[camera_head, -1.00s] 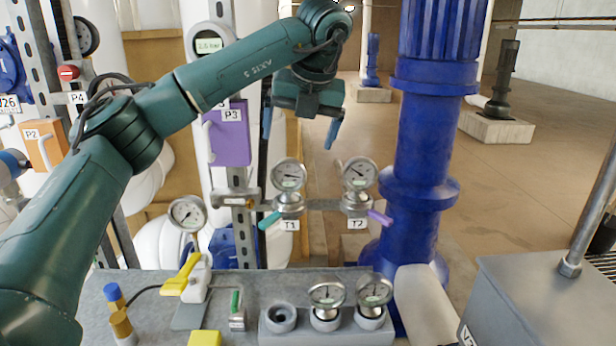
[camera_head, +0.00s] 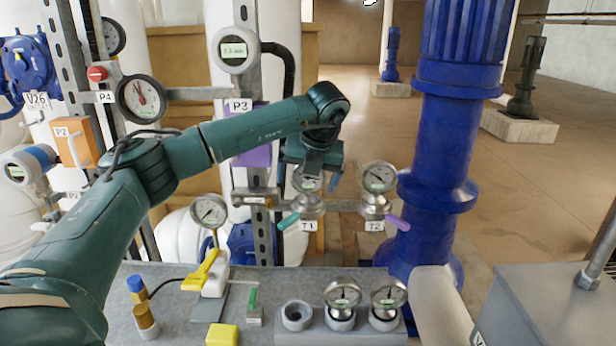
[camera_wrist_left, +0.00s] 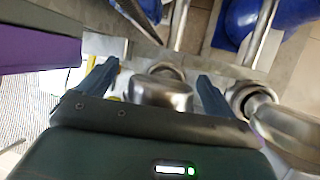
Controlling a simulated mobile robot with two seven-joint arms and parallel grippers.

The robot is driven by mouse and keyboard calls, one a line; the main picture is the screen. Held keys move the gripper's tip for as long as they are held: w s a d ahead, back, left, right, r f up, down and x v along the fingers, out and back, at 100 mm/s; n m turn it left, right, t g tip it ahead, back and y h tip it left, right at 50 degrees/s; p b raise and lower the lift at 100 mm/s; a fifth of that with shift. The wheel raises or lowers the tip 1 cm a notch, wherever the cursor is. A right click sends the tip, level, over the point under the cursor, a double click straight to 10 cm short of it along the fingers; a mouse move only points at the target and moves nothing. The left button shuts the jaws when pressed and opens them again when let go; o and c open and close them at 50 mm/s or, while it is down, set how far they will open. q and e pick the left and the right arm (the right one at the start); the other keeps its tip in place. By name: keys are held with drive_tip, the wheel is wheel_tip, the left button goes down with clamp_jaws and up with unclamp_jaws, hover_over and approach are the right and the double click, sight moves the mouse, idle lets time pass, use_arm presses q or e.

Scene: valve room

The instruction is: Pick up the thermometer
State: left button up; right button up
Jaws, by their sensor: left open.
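Two round dial thermometers sit on the wall pipe in the head view: one above label T1 (camera_head: 308,184), one above label T2 (camera_head: 379,178). Two more dial gauges, a left one (camera_head: 342,294) and a right one (camera_head: 388,294), stand in a grey holder (camera_head: 345,338) on the bench. My left gripper (camera_head: 310,182) is open in front of the T1 thermometer and partly covers it. In the left wrist view a silver round body (camera_wrist_left: 162,92), apparently the T1 thermometer, lies between the spread blue fingers; contact cannot be told. My right gripper is not in view.
The holder's left socket (camera_head: 297,314) is empty. The grey bench (camera_head: 180,330) carries a yellow-handled tool (camera_head: 205,270), a yellow block (camera_head: 222,335) and a small bottle (camera_head: 143,305). A thick blue pipe (camera_head: 438,150) stands right of T2. A purple box (camera_head: 250,150) is behind my arm.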

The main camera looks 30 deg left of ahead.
use_arm(q)
drive_tip(key=shift+f, duration=0.1)
drive_tip(key=c, duration=0.9)
drive_tip(key=shift+c, duration=0.2)
